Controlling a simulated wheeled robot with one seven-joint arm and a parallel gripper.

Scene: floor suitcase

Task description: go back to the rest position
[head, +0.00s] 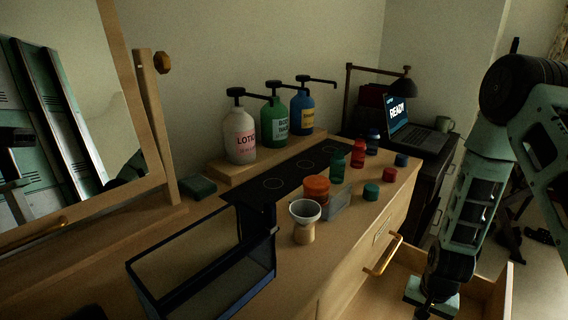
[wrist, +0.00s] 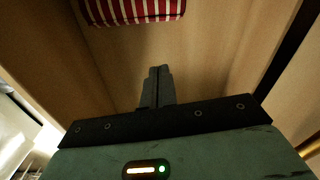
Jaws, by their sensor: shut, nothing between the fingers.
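My gripper shows at the bottom right of the head view, over or in the open wooden drawer (head: 480,285); its fingertips cannot be made out clearly there. In the wrist view my gripper (wrist: 158,72) has its two dark fingers together with nothing between them. They point into the wooden interior of the drawer (wrist: 215,60). A red and white striped thing (wrist: 130,10) lies ahead of the fingertips, apart from them, cut off by the picture's top edge.
The dresser top bears a lotion bottle (head: 239,135), a green pump bottle (head: 274,125), a blue one (head: 302,110), small coloured bottles and lids, a cup (head: 304,218) and a glass-sided box (head: 205,270). A laptop (head: 410,125) stands behind.

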